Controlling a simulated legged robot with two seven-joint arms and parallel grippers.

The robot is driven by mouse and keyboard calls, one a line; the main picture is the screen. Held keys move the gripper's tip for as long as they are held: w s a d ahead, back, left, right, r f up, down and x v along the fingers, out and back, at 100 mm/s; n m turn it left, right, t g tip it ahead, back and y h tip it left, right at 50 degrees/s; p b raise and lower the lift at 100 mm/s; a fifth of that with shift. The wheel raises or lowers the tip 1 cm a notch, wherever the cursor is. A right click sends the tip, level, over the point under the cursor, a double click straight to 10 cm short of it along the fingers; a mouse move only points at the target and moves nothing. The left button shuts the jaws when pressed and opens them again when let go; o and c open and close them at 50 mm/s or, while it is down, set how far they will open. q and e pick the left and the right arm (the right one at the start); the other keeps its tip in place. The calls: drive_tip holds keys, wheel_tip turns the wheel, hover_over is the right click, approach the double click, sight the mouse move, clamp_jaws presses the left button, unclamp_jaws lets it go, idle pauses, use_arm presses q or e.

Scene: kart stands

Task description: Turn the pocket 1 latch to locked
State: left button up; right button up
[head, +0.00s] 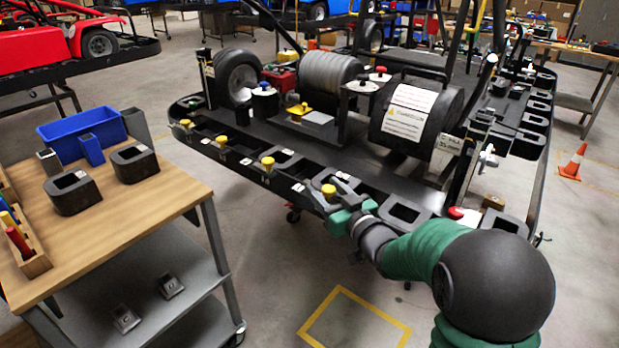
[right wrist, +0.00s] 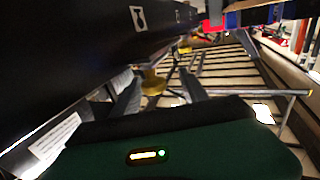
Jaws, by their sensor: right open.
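Several yellow latch knobs line the near edge of the black kart stand (head: 380,178). The nearest yellow knob (head: 328,191) is at my right gripper (head: 335,190). The right wrist view shows a yellow knob (right wrist: 152,82) between the two spread grey fingers of my right gripper (right wrist: 156,78), with visible gaps beside it. Other yellow knobs (head: 268,162), (head: 221,141) and (head: 185,123) sit farther left along the edge. The pocket labels are too small to read, so I cannot tell which knob is pocket 1's or how its latch is turned. My left gripper is out of view.
A wooden-topped cart (head: 110,215) stands at left with black blocks and a blue bin (head: 82,135). The stand carries a wheel (head: 238,76) and a large black drum (head: 418,112). An orange cone (head: 573,163) stands at right. Floor is clear between cart and stand.

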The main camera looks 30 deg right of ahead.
drive_tip(key=shift+d, duration=0.75)
drive_tip(key=shift+a, duration=0.5)
drive_tip(key=c, duration=0.5)
drive_tip(key=shift+c, duration=1.4)
drive_tip(key=shift+d, duration=0.2)
clamp_jaws()
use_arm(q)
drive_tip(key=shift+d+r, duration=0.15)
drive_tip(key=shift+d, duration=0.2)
use_arm(e)
drive_tip(key=shift+a, duration=0.1)
